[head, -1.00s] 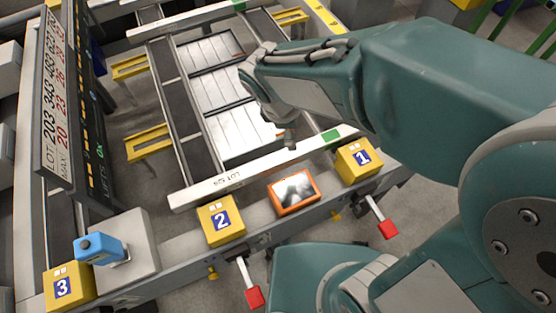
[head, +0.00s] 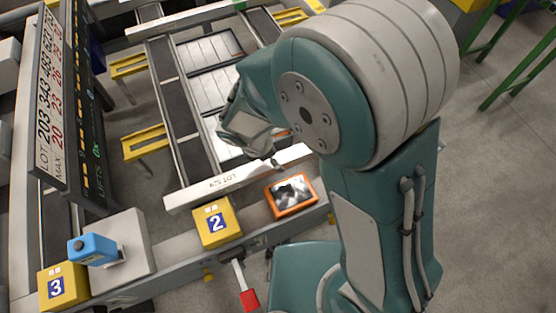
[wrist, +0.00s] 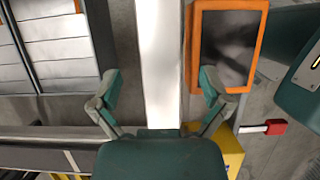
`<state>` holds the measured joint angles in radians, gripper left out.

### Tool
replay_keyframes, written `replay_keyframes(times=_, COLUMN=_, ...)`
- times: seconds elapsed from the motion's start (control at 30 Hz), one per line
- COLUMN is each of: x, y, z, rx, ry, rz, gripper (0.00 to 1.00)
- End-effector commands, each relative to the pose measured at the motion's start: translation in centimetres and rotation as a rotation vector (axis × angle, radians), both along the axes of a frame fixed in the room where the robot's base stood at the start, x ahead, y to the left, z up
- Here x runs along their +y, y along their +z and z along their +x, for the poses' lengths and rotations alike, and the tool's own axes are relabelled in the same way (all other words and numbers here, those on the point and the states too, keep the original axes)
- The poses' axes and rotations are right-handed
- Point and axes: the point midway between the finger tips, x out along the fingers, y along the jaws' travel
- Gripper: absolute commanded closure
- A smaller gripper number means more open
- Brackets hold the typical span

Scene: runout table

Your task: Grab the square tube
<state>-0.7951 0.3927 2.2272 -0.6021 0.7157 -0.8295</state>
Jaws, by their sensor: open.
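In the wrist view the tube (wrist: 160,50) runs up the picture between my spread fingers. My gripper (wrist: 160,84) is open and empty, with a finger on each side of the tube in that view. In the head view my gripper (head: 262,148) hangs over the table just behind the tube, partly hidden by my own arm. I cannot tell how high it is above the tube.
A blue device (head: 92,249) is at left. Another pale bar (head: 185,18) lies at the far end. A lot display (head: 55,110) stands left.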

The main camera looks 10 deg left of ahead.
Motion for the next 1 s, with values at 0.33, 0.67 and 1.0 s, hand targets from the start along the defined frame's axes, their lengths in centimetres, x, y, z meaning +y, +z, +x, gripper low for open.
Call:
replay_keyframes(times=0.33, x=-1.0, y=-2.7, z=0.5, rx=0.000, ry=-0.002, rz=0.001, gripper=0.03)
replay_keyframes(times=0.67, x=-0.9, y=-2.7, z=0.5, rx=-0.001, ry=-0.001, rz=0.002, gripper=0.96)
replay_keyframes(times=1.0, x=-0.8, y=-2.6, z=0.5, rx=-0.002, ry=-0.001, rz=0.002, gripper=1.00)
